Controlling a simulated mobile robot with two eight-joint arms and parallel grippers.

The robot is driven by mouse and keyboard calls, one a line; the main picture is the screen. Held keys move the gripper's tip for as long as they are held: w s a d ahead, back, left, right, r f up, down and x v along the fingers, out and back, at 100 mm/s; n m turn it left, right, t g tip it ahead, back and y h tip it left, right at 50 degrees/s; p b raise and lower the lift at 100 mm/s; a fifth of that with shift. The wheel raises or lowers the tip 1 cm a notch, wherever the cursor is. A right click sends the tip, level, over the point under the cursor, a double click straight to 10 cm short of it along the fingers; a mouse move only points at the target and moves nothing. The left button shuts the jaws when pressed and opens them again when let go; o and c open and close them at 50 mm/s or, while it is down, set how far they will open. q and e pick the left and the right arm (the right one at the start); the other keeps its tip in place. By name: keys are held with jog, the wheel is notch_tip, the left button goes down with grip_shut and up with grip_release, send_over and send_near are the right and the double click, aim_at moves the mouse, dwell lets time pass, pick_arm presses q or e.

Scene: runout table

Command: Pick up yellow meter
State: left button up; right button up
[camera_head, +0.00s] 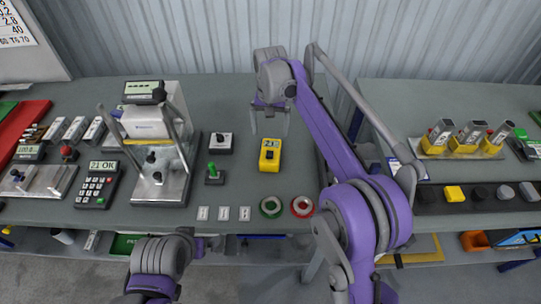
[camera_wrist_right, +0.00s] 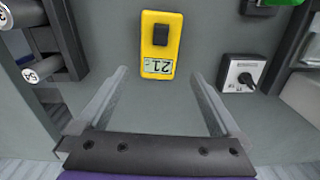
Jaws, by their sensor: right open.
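The yellow meter (camera_head: 270,154) lies on the grey table near its middle, with a small display and a dark knob on its face. In the right wrist view the yellow meter (camera_wrist_right: 160,50) is ahead of the fingertips, between their lines and apart from them. My right gripper (camera_head: 270,122) is open and empty, above the table just behind the meter in the head view. Its two fingers also show spread in the right wrist view (camera_wrist_right: 160,80). My left arm shows at the bottom of the head view, but its gripper's fingers do not show.
Left of the meter are a grey box with a dial (camera_head: 221,143), a green-handled switch (camera_head: 214,174) and a metal test stand (camera_head: 160,185). Green (camera_head: 270,207) and red (camera_head: 302,206) tape rolls lie near the front edge. The table behind the meter is mostly clear.

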aim_at(271, 148)
notch_tip(271, 148, down, 4)
jog(key=shift+r, duration=0.1)
jog(key=shift+s+d+f, duration=0.1)
jog(key=shift+s+f, duration=0.05)
jog(key=shift+f, duration=2.6)
jog(key=shift+c, duration=0.2)
grip_shut()
notch_tip(271, 148, up, 10)
jog(key=shift+r, duration=0.1)
jog(key=shift+f, duration=0.35)
